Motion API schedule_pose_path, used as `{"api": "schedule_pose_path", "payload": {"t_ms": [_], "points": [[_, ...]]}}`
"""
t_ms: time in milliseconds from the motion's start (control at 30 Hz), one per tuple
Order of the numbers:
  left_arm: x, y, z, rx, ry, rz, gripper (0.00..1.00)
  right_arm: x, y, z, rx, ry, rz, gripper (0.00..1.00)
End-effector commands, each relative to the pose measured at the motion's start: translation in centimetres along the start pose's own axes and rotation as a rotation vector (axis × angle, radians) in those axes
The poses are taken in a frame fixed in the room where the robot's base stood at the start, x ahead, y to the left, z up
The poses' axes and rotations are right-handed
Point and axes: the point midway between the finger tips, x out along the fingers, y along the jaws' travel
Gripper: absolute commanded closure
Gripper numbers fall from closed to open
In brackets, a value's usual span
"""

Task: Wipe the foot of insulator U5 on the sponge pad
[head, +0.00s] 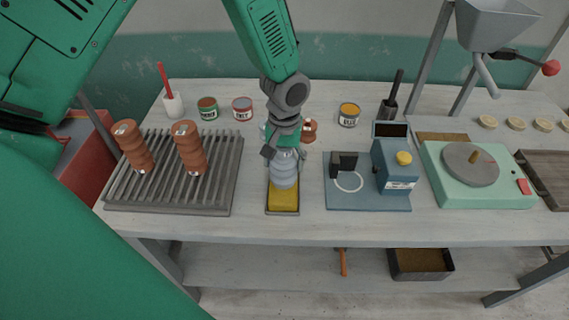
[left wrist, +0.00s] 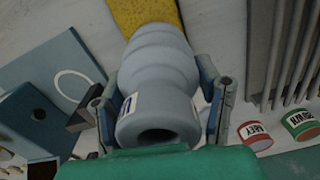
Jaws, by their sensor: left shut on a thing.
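A grey ribbed insulator (head: 285,172) stands about upright in my left gripper (head: 284,153). Its lower end is at the yellow sponge pad (head: 284,201), which lies in a dark tray at the table's front edge. I cannot tell whether the foot touches the sponge. In the left wrist view the insulator (left wrist: 160,75) fills the middle, its open top towards me, with a finger of the gripper (left wrist: 165,100) on each side. The sponge (left wrist: 145,14) shows beyond it. The insulator's labels are too turned to read. My right gripper is not in view.
A slatted rack (head: 220,175) on the left bears two brown insulators (head: 188,148). A blue tester (head: 395,165) on its base plate stands right of the sponge. A green turntable unit (head: 475,170) is farther right. Cans (head: 208,108) stand behind, and a brown piece (head: 309,131) is partly hidden behind the gripper.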

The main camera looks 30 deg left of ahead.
Motion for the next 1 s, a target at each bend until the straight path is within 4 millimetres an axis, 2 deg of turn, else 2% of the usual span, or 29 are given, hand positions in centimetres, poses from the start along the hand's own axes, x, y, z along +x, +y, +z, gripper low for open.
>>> {"api": "schedule_pose_path", "payload": {"t_ms": [800,1000], "points": [[0.0,-0.6,-4.6,0.0,0.002,0.001,0.93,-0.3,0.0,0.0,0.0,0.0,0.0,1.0],[-0.1,-0.7,-4.9,0.001,0.001,0.001,0.93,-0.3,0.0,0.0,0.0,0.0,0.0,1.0]]}}
